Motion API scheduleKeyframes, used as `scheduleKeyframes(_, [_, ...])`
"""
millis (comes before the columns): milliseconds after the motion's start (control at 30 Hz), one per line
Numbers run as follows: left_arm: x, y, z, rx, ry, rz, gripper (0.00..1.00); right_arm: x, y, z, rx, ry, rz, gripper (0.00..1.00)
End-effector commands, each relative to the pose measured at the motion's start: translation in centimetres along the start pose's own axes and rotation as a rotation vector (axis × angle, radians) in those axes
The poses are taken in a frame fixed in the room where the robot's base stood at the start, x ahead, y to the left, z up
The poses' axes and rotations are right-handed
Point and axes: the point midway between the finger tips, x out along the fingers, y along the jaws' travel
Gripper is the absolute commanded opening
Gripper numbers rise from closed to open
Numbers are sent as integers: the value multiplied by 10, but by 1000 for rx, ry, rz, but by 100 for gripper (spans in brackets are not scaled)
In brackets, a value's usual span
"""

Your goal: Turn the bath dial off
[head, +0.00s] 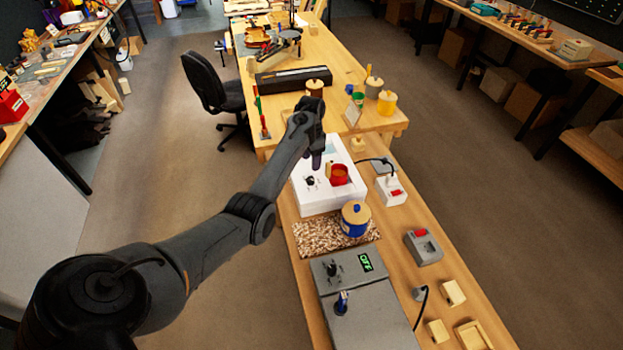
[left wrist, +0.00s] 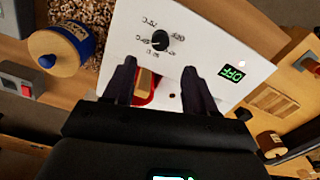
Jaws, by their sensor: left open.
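The white bath box (head: 312,203) stands on the bench and carries a black dial (head: 310,182) on its top. My left gripper (head: 318,166) is open above the box. In the left wrist view its two fingers (left wrist: 158,82) are apart with nothing held between them; the dial lies just beyond the tips. My right gripper is not in view.
A blue labelled pot (head: 355,220) stands on a speckled mat (head: 313,240) near the box. A grey unit (head: 345,300) with another dial and an OFF display is closer. A white device with a red switch (head: 391,190) is to the right.

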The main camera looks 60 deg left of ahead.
Motion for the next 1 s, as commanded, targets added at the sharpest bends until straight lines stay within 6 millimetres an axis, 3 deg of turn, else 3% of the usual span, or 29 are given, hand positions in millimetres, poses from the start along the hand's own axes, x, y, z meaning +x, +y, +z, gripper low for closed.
scheduleKeyframes(300, [54,1,1,2,-4,2,56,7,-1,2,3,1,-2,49])
scheduleKeyframes(500, [78,1,1,0,-3,1,56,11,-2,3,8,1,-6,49])
scheduleKeyframes(1000, [90,0,1,1,-2,-1,56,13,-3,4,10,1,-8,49])
